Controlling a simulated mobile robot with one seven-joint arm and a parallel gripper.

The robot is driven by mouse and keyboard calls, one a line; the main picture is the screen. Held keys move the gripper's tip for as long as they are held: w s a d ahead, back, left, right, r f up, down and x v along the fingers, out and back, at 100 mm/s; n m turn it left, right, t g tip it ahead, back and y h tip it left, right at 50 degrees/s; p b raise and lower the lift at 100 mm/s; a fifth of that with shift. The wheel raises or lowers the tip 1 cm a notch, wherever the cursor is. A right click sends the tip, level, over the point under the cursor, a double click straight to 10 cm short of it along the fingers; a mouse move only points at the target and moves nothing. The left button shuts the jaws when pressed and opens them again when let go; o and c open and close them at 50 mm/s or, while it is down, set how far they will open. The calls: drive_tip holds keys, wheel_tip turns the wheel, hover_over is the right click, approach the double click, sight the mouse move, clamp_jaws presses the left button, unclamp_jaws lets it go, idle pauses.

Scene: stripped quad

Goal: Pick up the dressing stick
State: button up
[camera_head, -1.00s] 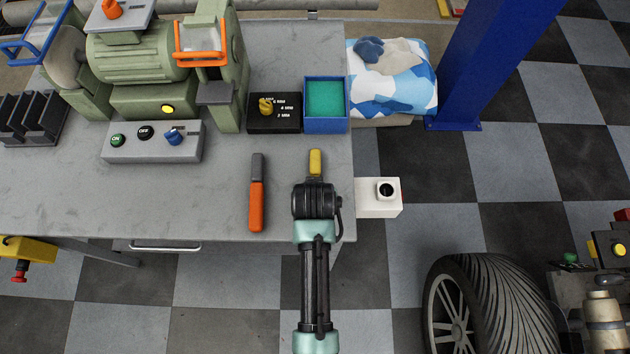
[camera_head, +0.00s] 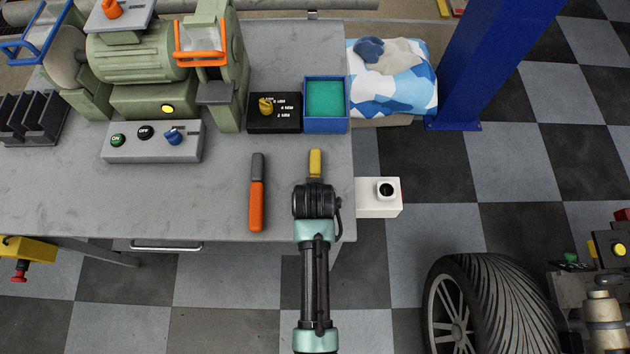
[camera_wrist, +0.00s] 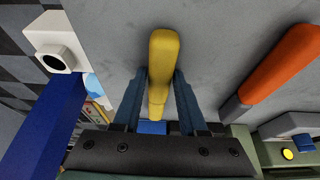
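A yellow stick (camera_head: 315,163) lies on the grey bench near its right edge; its near part is hidden under my gripper in the head view. In the wrist view the yellow stick (camera_wrist: 163,62) runs between my two fingers, its thicker end towards the top. An orange stick with a grey end (camera_head: 257,195) lies to the left, apart from my gripper, and shows at the right of the wrist view (camera_wrist: 285,65). I cannot tell from looks alone which is the dressing stick.
A bench grinder (camera_head: 140,60) and its switch box (camera_head: 153,142) stand at the back left. A black dial box (camera_head: 274,113) and a blue tray (camera_head: 326,127) are behind the sticks. A white box (camera_head: 378,198) juts from the bench's right edge.

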clamp_jaws()
drive_tip(key=shift+r, duration=0.15)
